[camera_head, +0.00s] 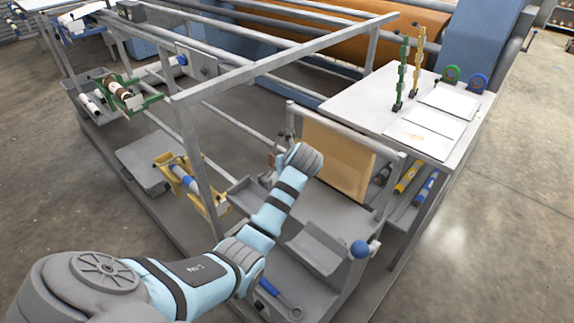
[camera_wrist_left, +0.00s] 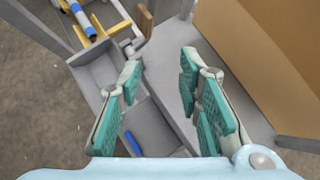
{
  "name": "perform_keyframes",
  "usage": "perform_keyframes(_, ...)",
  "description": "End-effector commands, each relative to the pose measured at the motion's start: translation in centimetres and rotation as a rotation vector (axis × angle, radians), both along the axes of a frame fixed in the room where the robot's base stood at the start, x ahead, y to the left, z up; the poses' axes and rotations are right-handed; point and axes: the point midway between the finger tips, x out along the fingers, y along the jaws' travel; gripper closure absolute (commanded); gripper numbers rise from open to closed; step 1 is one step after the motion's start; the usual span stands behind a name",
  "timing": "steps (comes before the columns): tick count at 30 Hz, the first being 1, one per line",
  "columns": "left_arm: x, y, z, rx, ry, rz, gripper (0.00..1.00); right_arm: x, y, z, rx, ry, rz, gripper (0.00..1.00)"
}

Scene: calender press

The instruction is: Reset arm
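My left arm (camera_head: 262,225) reaches from the lower left over the front of the press frame. In the head view the wrist hides most of the left gripper. In the left wrist view my left gripper (camera_wrist_left: 163,80) is open, its teal-padded fingers wide apart with nothing between them. Grey trays (camera_wrist_left: 150,125) lie below the fingers. The tan panel (camera_head: 338,160) is close beside the gripper, on the right in the wrist view (camera_wrist_left: 275,50). My right arm and gripper are not in view.
A grey rail frame (camera_head: 285,60) stands around the arm. A yellow holder (camera_head: 183,183) with a blue-and-white roller is left of the forearm. A blue knob (camera_head: 360,249) is at right. A white table (camera_head: 375,104) holds green and yellow upright pieces. Open floor lies right.

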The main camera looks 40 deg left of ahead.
Motion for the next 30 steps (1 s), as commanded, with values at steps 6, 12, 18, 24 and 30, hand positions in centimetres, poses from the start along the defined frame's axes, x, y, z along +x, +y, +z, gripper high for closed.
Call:
perform_keyframes(6,0.0,0.0,0.0,0.000,-0.001,-0.001,0.68,0.0,0.0,0.0,0.000,0.000,0.000,0.60)
perform_keyframes(12,-1.1,-0.4,-1.2,-0.055,-0.034,0.052,0.68,0.0,0.1,0.0,0.001,0.000,0.000,0.60)
perform_keyframes(18,-10.8,-4.1,-8.6,-0.491,-0.278,0.525,0.68,0.0,0.1,0.0,0.001,0.000,0.000,0.60)
perform_keyframes(24,-21.0,-7.9,-11.9,-0.867,-0.449,1.063,0.68,0.0,0.1,0.0,0.001,0.000,0.000,0.60)
perform_keyframes(30,-28.7,-10.8,-12.1,-1.078,-0.534,1.507,0.68,-0.1,0.1,0.0,0.001,0.001,0.000,0.60)
